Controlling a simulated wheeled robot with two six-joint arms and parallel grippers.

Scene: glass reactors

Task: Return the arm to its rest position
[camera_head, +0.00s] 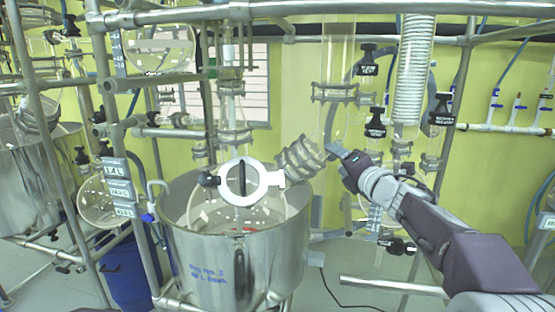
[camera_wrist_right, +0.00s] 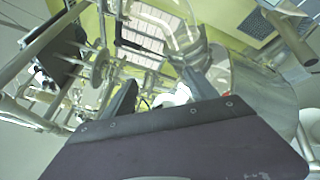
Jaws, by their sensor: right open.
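My right arm (camera_head: 430,215) reaches in from the lower right of the head view, extended toward the glass reactor. Its gripper (camera_head: 340,151) is near the middle, beside the glass joint and clamp (camera_head: 303,158) above the right side of the steel vessel (camera_head: 225,262). In the right wrist view the two dark fingers of the gripper (camera_wrist_right: 160,92) stand apart. A white part shows between them farther off, and nothing is seen held. Whether the fingertips touch the glass cannot be told. My left gripper is not in view.
A steel frame (camera_head: 90,60) with glassware stands at the left. Valves with black handles (camera_head: 375,122) and a coiled condenser (camera_head: 412,70) hang close above the right arm. A horizontal pipe (camera_head: 390,287) lies below it. Open floor shows at the lower right.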

